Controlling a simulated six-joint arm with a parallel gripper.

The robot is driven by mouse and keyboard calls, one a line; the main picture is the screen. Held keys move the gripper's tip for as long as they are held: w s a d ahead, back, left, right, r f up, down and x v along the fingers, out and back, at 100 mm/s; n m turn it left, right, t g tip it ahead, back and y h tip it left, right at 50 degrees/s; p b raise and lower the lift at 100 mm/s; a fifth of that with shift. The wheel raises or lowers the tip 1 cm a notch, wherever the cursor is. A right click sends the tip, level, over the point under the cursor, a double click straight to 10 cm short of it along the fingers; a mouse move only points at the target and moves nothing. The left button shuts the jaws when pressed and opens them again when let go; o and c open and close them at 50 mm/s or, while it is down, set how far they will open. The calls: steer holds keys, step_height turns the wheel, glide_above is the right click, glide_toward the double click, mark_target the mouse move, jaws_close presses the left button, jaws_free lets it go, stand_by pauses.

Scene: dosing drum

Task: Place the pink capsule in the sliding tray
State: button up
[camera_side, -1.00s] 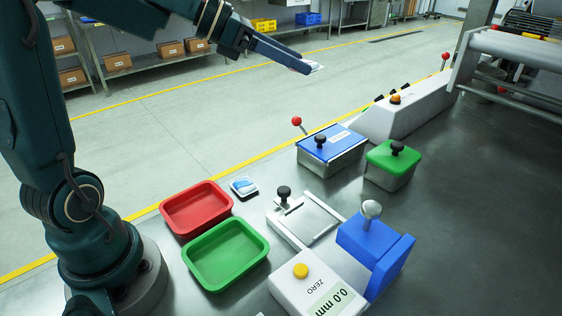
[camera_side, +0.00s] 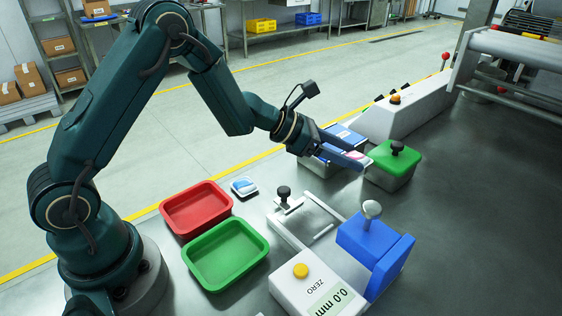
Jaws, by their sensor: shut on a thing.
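My gripper (camera_side: 362,161) is shut on a small, flat, pale pinkish thing, the pink capsule (camera_side: 356,155), held in the air over the bench between the blue-lidded box and the green-lidded box. The fingers hide most of it. The pale metal frame of the sliding tray (camera_side: 312,208), with two rails and a black knob (camera_side: 284,193), sits on the bench below and to the left, clear of my gripper.
A blue block with a grey ball knob (camera_side: 374,240) and a gauge with a yellow button (camera_side: 301,271) stand beside the tray. Red (camera_side: 196,208) and green (camera_side: 226,255) bins and a white-blue packet (camera_side: 244,187) lie left. A green-lidded box (camera_side: 396,160) is close right.

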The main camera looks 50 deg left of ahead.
glide_toward(385, 202)
steer(key=w+d+r, duration=0.2)
steer(key=w, duration=0.1)
steer(key=shift+w+d, duration=0.2)
steer(key=shift+d, duration=0.2)
steer(key=shift+f, duration=2)
steer(key=shift+f, duration=0.15)
steer(key=o, duration=1.3)
